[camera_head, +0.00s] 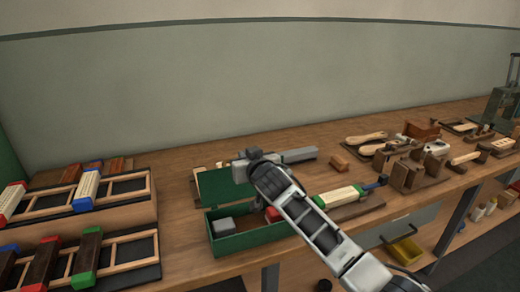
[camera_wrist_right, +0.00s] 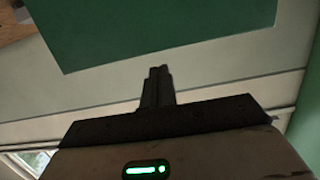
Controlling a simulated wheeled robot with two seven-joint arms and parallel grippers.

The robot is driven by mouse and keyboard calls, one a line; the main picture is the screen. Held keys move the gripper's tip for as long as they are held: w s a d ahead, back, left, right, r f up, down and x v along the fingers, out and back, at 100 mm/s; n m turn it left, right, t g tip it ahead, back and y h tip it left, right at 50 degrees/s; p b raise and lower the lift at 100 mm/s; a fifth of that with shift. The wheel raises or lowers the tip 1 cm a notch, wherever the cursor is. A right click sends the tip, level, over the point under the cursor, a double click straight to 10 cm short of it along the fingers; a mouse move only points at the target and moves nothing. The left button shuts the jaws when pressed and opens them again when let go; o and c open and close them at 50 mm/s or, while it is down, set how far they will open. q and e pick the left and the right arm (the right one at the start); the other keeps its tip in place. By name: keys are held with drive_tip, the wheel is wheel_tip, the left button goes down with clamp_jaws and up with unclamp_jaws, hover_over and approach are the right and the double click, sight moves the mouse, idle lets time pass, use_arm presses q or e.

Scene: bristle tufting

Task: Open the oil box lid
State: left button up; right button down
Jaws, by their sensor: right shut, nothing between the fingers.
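The green oil box (camera_head: 258,239) stands on the bench near its front edge. Its lid (camera_head: 214,188) is raised at the back, so the inside shows. In the box are a grey block (camera_head: 224,226) and a red piece (camera_head: 272,214). My right arm crosses the box's right part and hides some of it. My right gripper (camera_head: 222,165) is by the lid's upper edge; its fingers barely show there. In the right wrist view the fingers (camera_wrist_right: 158,70) are shut and empty, with the green lid beyond them at the top. I cannot tell whether they touch it. My left gripper is not in view.
Wooden frames with coloured-end blocks (camera_head: 88,188) stand at the left. A grey bar (camera_head: 300,155) lies behind my arm. Several wooden tools and blocks (camera_head: 408,172) crowd the right.

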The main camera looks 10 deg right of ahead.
drive_tip(key=s+d+r, duration=0.2)
drive_tip(key=s+r, duration=0.4)
drive_tip(key=s, duration=0.3)
drive_tip(key=s+d+f+g, duration=0.1)
drive_tip(key=s+f, duration=0.5)
drive_tip(key=f, duration=0.3)
drive_tip(key=s+f+g, duration=0.2)
drive_tip(key=s+f, duration=0.4)
drive_tip(key=f, duration=0.4)
drive_tip(key=s+d+f+g, duration=0.1)
drive_tip(key=s+f, duration=0.4)
drive_tip(key=s, duration=0.4)
drive_tip(key=s+d+f+g, duration=0.1)
drive_tip(key=s+d+f, duration=0.1)
drive_tip(key=s+f, duration=0.4)
drive_tip(key=s, duration=0.4)
drive_tip(key=shift+d+b, duration=0.3)
drive_tip(key=shift+b, duration=0.05)
